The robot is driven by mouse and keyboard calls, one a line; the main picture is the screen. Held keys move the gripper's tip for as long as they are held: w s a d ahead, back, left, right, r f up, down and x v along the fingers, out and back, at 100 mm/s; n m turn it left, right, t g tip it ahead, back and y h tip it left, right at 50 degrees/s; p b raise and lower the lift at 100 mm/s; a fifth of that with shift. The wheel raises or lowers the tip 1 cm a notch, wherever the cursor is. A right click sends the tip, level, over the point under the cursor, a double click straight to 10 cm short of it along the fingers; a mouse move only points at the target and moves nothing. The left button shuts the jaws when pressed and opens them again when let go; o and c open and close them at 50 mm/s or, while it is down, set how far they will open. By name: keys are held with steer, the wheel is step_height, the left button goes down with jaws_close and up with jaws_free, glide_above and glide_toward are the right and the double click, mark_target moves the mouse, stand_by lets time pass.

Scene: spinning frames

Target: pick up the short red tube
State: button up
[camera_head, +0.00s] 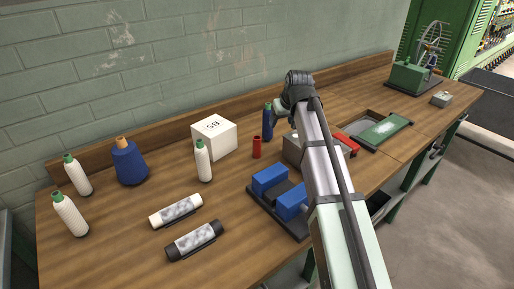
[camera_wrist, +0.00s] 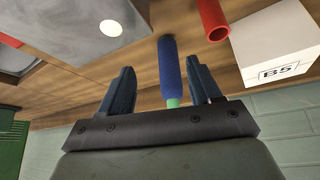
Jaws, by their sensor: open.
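The short red tube (camera_head: 256,147) stands upright on the wooden bench, in front of a slim blue bobbin (camera_head: 268,125) and right of the white box. In the wrist view the red tube (camera_wrist: 212,18) is at the top, cut by the frame edge, with its hollow end showing. My gripper (camera_wrist: 160,68) is open, and the tube lies outside its fingers, beyond the right one. The blue bobbin (camera_wrist: 171,65) with a green tip appears between the fingers in that view; I cannot tell whether it is touched. In the head view my arm largely hides the gripper.
A white box marked B5 (camera_head: 214,137) stands left of the tube. A dark fixture with blue blocks (camera_head: 270,178) is in front. A grey box (camera_head: 292,148) and red item (camera_head: 347,143) sit by my arm. White bobbins (camera_head: 203,160) and a blue cone (camera_head: 129,163) are left.

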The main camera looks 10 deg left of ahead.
steer(key=n+g, duration=0.1)
glide_toward(256, 145)
steer(key=shift+g, duration=0.3)
steer(key=w+f, duration=0.1)
steer(key=f, duration=0.1)
steer(key=w+f, duration=0.1)
steer(key=f, duration=0.1)
steer(key=w+a+f, duration=0.1)
steer(key=f, duration=0.1)
steer(key=shift+w, duration=0.4)
steer(key=shift+w+x, duration=0.1)
steer(key=shift+x, duration=1.3)
steer(key=shift+w+x, duration=0.15)
steer(key=shift+x, duration=1.2)
steer(key=shift+a+r, duration=0.15)
steer(key=c, duration=1)
steer(key=shift+r, duration=0.1)
